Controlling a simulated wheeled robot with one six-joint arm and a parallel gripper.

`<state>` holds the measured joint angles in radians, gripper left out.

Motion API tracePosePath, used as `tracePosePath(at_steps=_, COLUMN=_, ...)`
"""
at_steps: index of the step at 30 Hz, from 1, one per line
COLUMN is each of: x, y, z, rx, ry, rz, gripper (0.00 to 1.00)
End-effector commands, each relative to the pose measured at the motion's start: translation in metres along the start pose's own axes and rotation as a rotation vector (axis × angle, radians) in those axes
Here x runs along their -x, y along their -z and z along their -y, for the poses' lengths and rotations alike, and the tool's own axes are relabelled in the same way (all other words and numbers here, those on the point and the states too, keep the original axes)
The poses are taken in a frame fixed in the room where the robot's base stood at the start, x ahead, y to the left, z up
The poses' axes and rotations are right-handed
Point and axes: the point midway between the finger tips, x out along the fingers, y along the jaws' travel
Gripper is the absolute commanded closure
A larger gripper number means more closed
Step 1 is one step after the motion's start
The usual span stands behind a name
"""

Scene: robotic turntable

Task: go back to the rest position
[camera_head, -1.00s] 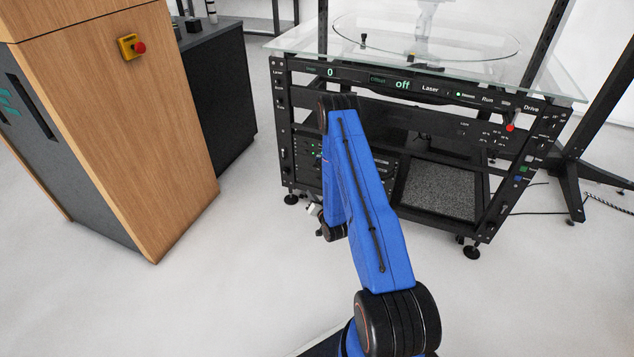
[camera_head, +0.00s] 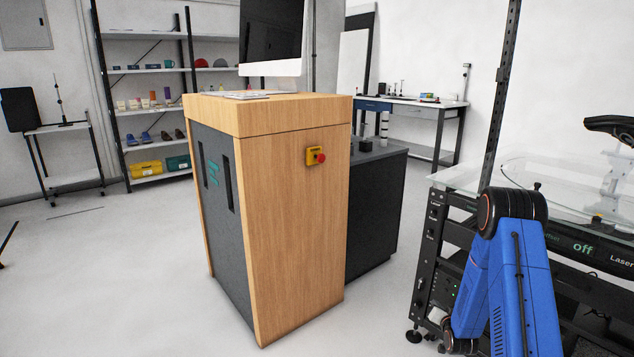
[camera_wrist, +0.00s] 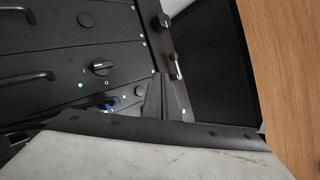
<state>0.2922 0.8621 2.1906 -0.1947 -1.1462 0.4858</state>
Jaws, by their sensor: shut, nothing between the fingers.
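My gripper (camera_wrist: 166,82) shows in the wrist view as two dark fingers shut together with nothing between them. It points toward a black panel with handles, knobs and green lights. I cannot tell the gap to the panel. In the head view my blue arm stands folded at the lower right, in front of the turntable rack (camera_head: 436,235). The gripper itself is hidden or out of frame there.
A wooden cabinet (camera_head: 290,220) with a yellow-and-red emergency button (camera_head: 316,156) stands in the middle, with a dark cabinet (camera_head: 375,215) behind it. A glass top (camera_head: 460,176) covers the rack. Shelves (camera_head: 150,102) stand at the back left.

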Motion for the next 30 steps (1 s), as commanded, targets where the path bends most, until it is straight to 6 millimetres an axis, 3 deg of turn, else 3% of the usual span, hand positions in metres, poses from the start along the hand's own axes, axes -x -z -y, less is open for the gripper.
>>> tracePosePath(at_steps=3, x=0.011, y=0.028, z=0.022, rx=0.034, ry=-0.014, rz=0.028, gripper=1.0)
tracePosePath(at_steps=14, x=0.063, y=0.088, z=0.079, rx=0.128, ry=-0.066, rz=0.135, gripper=1.0)
tracePosePath(at_steps=23, x=0.125, y=0.128, z=0.121, rx=0.197, ry=-0.104, rz=0.224, gripper=1.0)
tracePosePath(at_steps=30, x=0.185, y=0.15, z=0.15, rx=0.247, ry=-0.127, rz=0.298, gripper=1.0)
